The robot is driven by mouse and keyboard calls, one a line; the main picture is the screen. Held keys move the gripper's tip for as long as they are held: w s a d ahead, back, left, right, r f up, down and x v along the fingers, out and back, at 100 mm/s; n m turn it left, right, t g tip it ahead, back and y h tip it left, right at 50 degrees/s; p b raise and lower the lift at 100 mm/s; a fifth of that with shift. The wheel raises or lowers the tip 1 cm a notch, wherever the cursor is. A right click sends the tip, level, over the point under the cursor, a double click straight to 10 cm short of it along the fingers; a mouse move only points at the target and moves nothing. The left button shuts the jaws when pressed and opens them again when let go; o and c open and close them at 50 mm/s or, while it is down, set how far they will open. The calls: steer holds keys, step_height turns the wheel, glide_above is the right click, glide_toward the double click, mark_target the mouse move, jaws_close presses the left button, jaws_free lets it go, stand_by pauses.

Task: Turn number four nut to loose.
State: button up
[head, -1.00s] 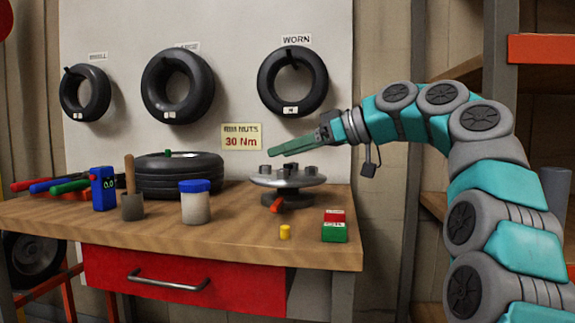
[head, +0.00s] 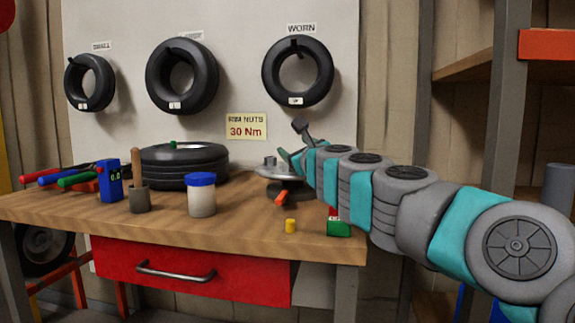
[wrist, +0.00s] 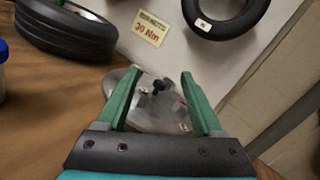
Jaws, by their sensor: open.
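A round metal hub plate with upright nuts sits on the bench; in the head view its left part (head: 264,173) shows and my arm hides the rest. One grey nut (head: 270,161) stands on its visible side. In the wrist view the plate (wrist: 150,118) lies between and beyond my fingers, with a dark nut or stud (wrist: 160,86) near the middle. I cannot read which nut is number four. My gripper (wrist: 160,76) is open and empty, its two green fingers spread above the plate. In the head view my arm mostly hides it. Contact with a nut cannot be told.
Left of the hub are a tyre (head: 180,165), a white jar with blue lid (head: 201,196), a blue device (head: 109,181) and a wooden-handled tool (head: 137,178).

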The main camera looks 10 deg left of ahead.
mark_target(288, 167)
steer(key=s+f+m+h, duration=0.1)
steer(key=m, duration=0.1)
steer(key=s+f+m+h, duration=0.1)
steer(key=f+m, duration=0.1)
steer(key=s+f+m+h, duration=0.1)
steer(key=f+m, duration=0.1)
steer(key=shift+a+f+m, duration=0.15)
steer(key=shift+f+m, duration=0.05)
steer(key=shift+m, duration=0.1)
steer(key=shift+p+x, duration=0.8)
steer(key=shift+x, duration=3.1)
jaws_close()
